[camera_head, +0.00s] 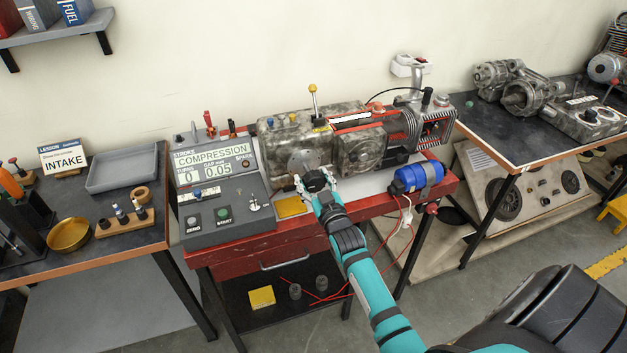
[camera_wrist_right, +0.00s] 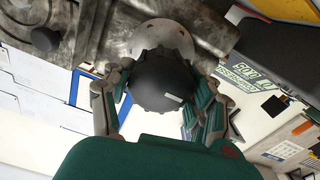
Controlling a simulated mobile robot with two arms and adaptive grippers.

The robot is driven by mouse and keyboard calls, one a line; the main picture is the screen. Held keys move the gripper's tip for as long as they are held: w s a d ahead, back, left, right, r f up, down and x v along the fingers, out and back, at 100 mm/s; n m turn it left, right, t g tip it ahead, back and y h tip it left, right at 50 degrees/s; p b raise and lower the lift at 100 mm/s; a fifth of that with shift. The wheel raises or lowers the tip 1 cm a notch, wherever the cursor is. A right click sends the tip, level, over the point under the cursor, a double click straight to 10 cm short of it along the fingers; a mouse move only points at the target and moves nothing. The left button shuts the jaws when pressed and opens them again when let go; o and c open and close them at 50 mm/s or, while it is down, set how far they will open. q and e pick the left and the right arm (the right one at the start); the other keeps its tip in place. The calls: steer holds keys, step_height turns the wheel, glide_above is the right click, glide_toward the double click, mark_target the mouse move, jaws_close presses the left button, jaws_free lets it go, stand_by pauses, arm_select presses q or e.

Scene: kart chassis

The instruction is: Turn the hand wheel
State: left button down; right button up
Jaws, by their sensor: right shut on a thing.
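The hand wheel (camera_head: 315,180) is a small dark round part on the front of the grey engine block. In the right wrist view it is a black disc (camera_wrist_right: 163,82) with a small pale mark, in front of a silver round plate (camera_wrist_right: 160,38). My right gripper (camera_head: 316,185) is at the wheel, its fingers on both sides and shut on it. The fingers (camera_wrist_right: 165,92) also show in the right wrist view. My left gripper is not in view. The console screen (camera_head: 212,162) reads COMPRESSION, turns 0 and gap 0.05.
The engine (camera_head: 290,140) stands on a red bench (camera_head: 240,253). A blue cylinder (camera_head: 418,177) lies right of my right gripper, with red and white cables near it. The console (camera_head: 222,205) stands to the left. Side tables hold a grey tray (camera_head: 122,172) and metal machine parts (camera_head: 590,117).

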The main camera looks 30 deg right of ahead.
steer(key=shift+f, duration=0.15)
steer(key=o, duration=1.1)
steer(key=shift+o, duration=0.2)
steer(key=shift+s, duration=0.15)
steer(key=v, duration=1.1)
steer(key=shift+s, duration=0.4)
steer(key=s+a+f+n+g+y, duration=0.15)
steer(key=s+a+f+g, duration=0.3)
steer(key=f, duration=1.05)
steer(key=s+a+f+g+y, duration=0.25)
steer(key=s+a+f, duration=0.25)
steer(key=f, duration=1.1)
steer(key=s+f+g, duration=0.3)
steer(key=s+f, duration=0.3)
steer(key=s, duration=0.4)
steer(key=s+a+f+n+g, duration=0.1)
steer(key=s+f+g, duration=0.2)
steer(key=s+f, duration=0.3)
steer(key=s+f+g, duration=0.3)
steer(key=s+f, duration=0.4)
steer(key=s, duration=0.8)
steer(key=shift+s+a, duration=0.3)
